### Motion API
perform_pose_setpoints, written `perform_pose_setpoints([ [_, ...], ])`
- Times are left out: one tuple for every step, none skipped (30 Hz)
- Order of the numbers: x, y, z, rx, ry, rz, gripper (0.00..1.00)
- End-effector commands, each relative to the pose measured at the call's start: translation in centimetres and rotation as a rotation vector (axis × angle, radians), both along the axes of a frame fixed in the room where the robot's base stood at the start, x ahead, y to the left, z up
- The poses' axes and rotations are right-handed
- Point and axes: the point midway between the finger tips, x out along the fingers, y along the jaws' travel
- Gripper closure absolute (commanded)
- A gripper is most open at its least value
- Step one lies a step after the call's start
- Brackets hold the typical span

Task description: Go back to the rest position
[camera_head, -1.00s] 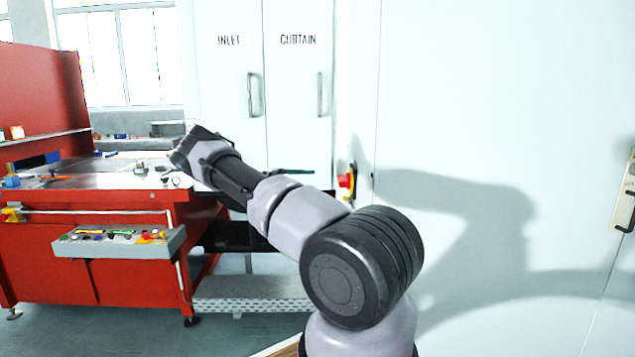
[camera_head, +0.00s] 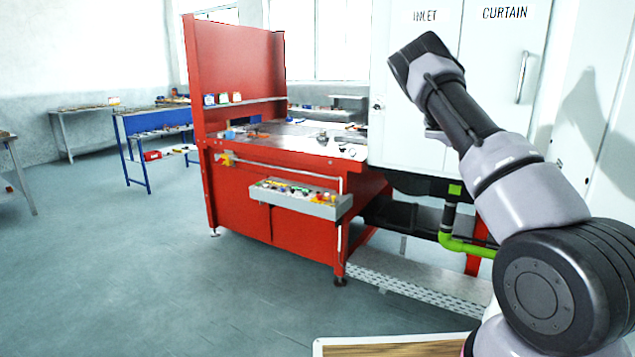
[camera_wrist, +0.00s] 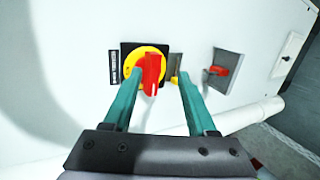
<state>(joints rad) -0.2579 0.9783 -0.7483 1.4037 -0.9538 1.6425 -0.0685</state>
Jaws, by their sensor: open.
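My gripper (camera_wrist: 163,105) shows in the wrist view as two teal fingers, spread apart with nothing held between them. A red rotary handle on a yellow disc (camera_wrist: 151,70) with a black backing plate is on the white panel beyond the fingers. The left fingertip overlaps the handle in the picture; whether they touch I cannot tell. In the head view my arm rises on the right, bent up and left in front of the white cabinet (camera_head: 412,140). The gripper fingers do not show there.
A red workbench (camera_head: 262,222) with a tray of small parts (camera_head: 300,198) stands left of the cabinet. A green pipe (camera_head: 465,246) and a mesh step (camera_head: 420,295) lie below it. A blue-framed table (camera_head: 155,130) stands farther left. The floor (camera_head: 130,270) at left is open.

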Motion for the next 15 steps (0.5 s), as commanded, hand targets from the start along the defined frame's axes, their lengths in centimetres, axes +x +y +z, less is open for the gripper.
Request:
perform_pose_setpoints([
  [-1.0,0.5,0.9,0.072,-0.047,-0.010,0.43],
  [-1.6,0.8,1.2,0.112,-0.073,-0.014,0.43],
  [-2.3,1.4,1.7,0.167,-0.107,-0.016,0.43],
  [-2.8,1.9,2.0,0.206,-0.134,-0.018,0.43],
  [-3.3,2.4,2.4,0.246,-0.159,-0.017,0.43],
  [-3.9,3.2,2.9,0.297,-0.195,-0.016,0.43],
  [-4.4,3.8,3.3,0.334,-0.222,-0.015,0.43],
  [-4.8,4.4,3.8,0.371,-0.250,-0.011,0.43],
  [-5.5,5.3,4.4,0.419,-0.286,-0.005,0.43],
  [-5.9,6.0,4.8,0.453,-0.314,0.001,0.43],
  [-6.4,6.7,5.3,0.488,-0.341,0.005,0.43],
  [-7.1,7.7,6.0,0.533,-0.378,0.014,0.43],
  [-7.6,8.5,6.5,0.566,-0.405,0.022,0.43],
  [-8.1,9.3,7.1,0.597,-0.434,0.030,0.43],
  [-8.8,10.4,7.8,0.638,-0.470,0.043,0.43],
])
